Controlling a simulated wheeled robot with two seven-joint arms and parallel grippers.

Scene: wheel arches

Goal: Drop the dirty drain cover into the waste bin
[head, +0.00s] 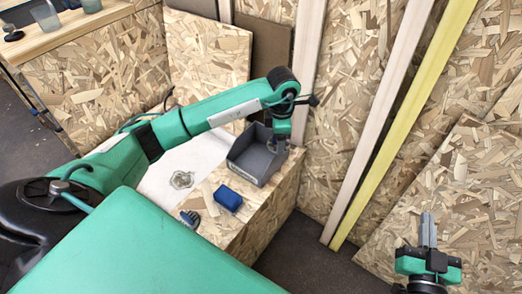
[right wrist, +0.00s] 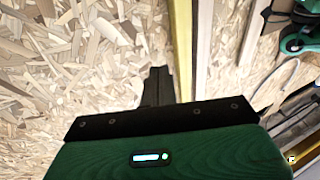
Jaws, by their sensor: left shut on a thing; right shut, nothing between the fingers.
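The open grey bin (head: 240,160) stands at the back of the wooden box's top, near the wall. My left gripper (head: 276,148) points down over the bin's right part. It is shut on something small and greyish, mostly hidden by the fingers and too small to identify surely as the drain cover. A round grey-green ring-like piece (head: 182,180) lies on the white sheet left of the bin; I cannot tell whether it is a drain cover. My right gripper (head: 428,230) is shut and empty, low at the right, away from the box; its dark fingers show in the right wrist view (right wrist: 158,85).
A blue block (head: 228,198) and a small dark brush-like item (head: 190,218) lie on the box's front part. Chipboard walls and upright wooden strips (head: 375,130) stand close behind and right. A shelf with cups (head: 45,18) is at the upper left.

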